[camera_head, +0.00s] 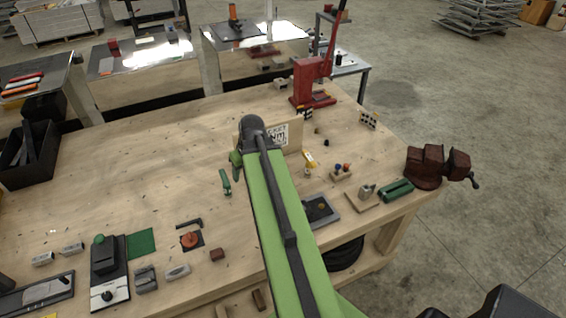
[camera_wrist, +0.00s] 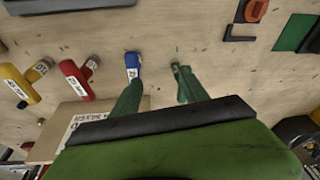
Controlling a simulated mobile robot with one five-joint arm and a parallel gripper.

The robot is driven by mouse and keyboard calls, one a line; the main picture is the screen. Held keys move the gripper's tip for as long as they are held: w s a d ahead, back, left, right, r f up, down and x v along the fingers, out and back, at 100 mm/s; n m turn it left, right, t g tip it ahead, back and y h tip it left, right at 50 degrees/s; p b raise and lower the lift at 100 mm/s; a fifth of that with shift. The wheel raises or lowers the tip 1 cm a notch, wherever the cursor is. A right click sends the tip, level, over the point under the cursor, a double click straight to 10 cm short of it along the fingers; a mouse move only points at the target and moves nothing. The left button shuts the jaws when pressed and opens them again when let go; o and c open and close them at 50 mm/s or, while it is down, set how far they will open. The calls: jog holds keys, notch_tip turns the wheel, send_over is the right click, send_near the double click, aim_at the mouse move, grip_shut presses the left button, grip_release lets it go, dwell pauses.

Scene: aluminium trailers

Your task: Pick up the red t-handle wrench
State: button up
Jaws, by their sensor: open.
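The red t-handle wrench (camera_wrist: 72,80) lies on the wooden bench in the wrist view, left of my gripper, with a white label on its handle and a metal end toward the upper right. My gripper (camera_wrist: 162,80) is open, its two green fingers spread and nothing seen held between them. The red wrench is apart from the fingers. In the head view my gripper (camera_head: 237,160) is over the bench, mostly hidden by my arm; I cannot make out the red wrench there.
A blue-handled tool (camera_wrist: 133,65) lies near the left finger, a yellow one (camera_wrist: 20,84) beyond the red. A green tool (camera_head: 225,182) lies near my gripper. A wooden board with a printed label (camera_head: 278,134) stands beside my arm. The bench's left middle is clear.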

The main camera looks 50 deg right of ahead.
jog(key=s+d+r+m+t+h+p, duration=0.15)
jog(key=s+d, duration=0.25)
jog(key=d, duration=0.4)
jog(key=s+d+r+p, duration=0.1)
jog(key=s+d+r, duration=0.25)
jog(key=d, duration=0.45)
jog(key=b+x, duration=0.3)
jog(key=x, duration=0.1)
jog(key=b+x, duration=0.8)
jog(key=shift+s+a+f, duration=0.2)
jog(key=shift+s+a, duration=0.05)
jog(key=shift+a, duration=0.05)
jog(key=shift+w+f+b, duration=0.2)
jog(key=shift+b, duration=0.2)
jog(key=b+x, duration=0.3)
jog(key=a+b+x, duration=0.1)
jog(key=b+x, duration=0.1)
jog(key=shift+s+f, duration=0.1)
jog(key=shift+f, duration=0.15)
jog(key=shift+r, duration=0.2)
grip_shut()
